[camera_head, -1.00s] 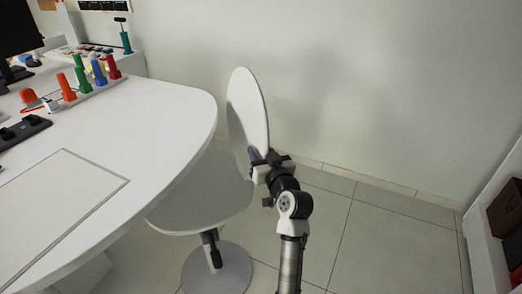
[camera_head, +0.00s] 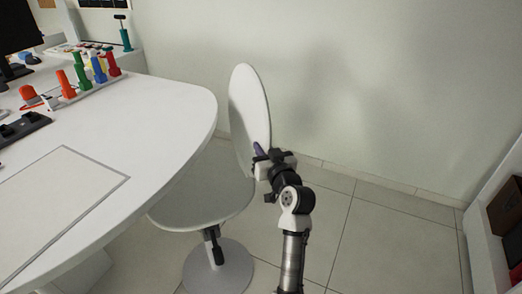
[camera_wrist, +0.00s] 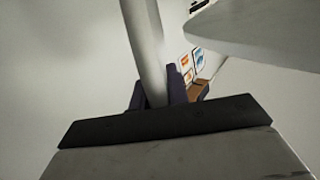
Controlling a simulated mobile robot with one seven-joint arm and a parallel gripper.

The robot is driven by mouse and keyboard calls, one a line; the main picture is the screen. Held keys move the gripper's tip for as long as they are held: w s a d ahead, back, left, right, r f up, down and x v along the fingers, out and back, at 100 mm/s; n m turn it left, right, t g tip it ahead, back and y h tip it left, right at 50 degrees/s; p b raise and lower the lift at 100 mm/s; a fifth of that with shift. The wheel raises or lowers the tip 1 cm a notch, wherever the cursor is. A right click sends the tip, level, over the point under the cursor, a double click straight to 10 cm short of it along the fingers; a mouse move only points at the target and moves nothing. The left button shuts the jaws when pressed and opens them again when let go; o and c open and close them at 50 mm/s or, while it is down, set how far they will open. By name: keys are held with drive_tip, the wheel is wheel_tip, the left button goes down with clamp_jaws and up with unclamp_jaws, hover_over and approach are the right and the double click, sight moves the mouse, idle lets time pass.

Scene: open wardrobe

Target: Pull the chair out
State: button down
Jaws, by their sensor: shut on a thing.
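A white chair (camera_head: 200,207) with a thin oval backrest (camera_head: 248,112) and a round base (camera_head: 218,268) stands at the right end of the white desk (camera_head: 150,108). Part of its seat is under or close beside the desk edge. My gripper (camera_head: 258,150) is at the lower right edge of the backrest. In the wrist view its dark fingers (camera_wrist: 157,92) lie on both sides of the backrest edge (camera_wrist: 146,45), shut on it. The far finger is mostly hidden behind the backrest in the head view.
Colored upright objects (camera_head: 90,68) stand on the desk, with a dark device (camera_head: 22,128) at its left. A pale wall is behind the chair. Tiled floor (camera_head: 385,235) is clear to the right, up to a shelf (camera_head: 497,235) at the right edge.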

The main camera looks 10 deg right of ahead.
drive_tip(key=w+d+b, duration=0.2)
drive_tip(key=d+b, duration=0.2)
drive_tip(key=d, duration=0.5)
drive_tip(key=w+d+b, duration=0.2)
drive_tip(key=d+b, duration=0.3)
drive_tip(key=d, duration=0.5)
drive_tip(key=shift+r, duration=0.1)
drive_tip(key=c, duration=1.4)
unclamp_jaws()
drive_tip(key=shift+d, duration=0.2)
drive_tip(key=shift+o, duration=0.2)
drive_tip(key=shift+s, duration=0.1)
drive_tip(key=b+v, duration=0.1)
drive_tip(key=v, duration=1.2)
drive_tip(key=shift+s, duration=0.35)
